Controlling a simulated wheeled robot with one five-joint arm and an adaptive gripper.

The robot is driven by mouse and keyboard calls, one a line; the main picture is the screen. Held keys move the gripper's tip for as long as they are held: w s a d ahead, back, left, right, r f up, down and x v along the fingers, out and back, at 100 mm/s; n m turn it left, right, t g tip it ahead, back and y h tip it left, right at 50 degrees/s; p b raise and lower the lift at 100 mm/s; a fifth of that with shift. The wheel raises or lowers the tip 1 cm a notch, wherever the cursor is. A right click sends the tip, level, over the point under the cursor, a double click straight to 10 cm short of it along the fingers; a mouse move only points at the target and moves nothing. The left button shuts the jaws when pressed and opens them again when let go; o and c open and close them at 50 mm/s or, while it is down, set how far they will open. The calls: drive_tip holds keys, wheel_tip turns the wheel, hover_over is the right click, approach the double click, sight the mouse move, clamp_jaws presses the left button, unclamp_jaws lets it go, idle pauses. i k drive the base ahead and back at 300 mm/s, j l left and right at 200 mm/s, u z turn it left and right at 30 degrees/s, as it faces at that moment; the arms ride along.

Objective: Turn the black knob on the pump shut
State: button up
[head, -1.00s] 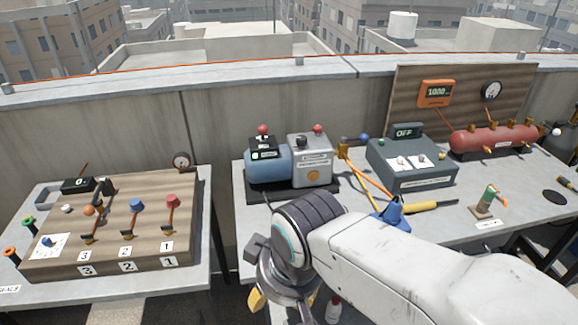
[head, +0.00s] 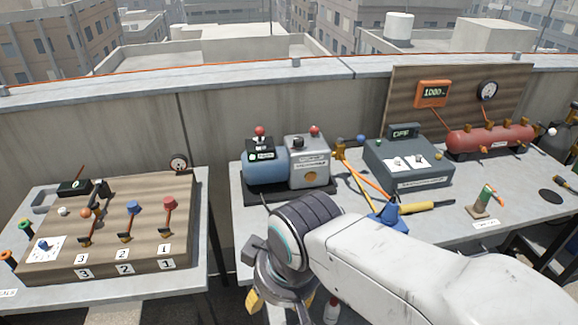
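The pump (head: 268,168) is a blue cylinder joined to a grey box, on a black base near the left end of the right table. A small black knob (head: 297,143) sits on top of the grey box, with a red ball-topped part to its right. Another red ball tops the black unit over the blue cylinder, which has a lit green display. My gripper (head: 291,303) hangs low in front of the table edge, well below and apart from the knob. My wrist hides most of it, and its fingers are only partly visible, so its opening is unclear.
The left table holds a wooden board (head: 62,262) with coloured levers and number labels. Right of the pump are orange tubing, a dark box (head: 405,178) reading OFF, a yellow-handled tool (head: 420,208) and a red tank (head: 490,140). A wall stands behind.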

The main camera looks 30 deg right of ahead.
sight(298, 142)
drive_tip(key=i+l+z, duration=0.15)
drive_tip(key=z, duration=0.25)
drive_tip(key=i+l+z, duration=0.35)
drive_tip(key=k+j, duration=0.05)
drive_tip(key=k, duration=0.05)
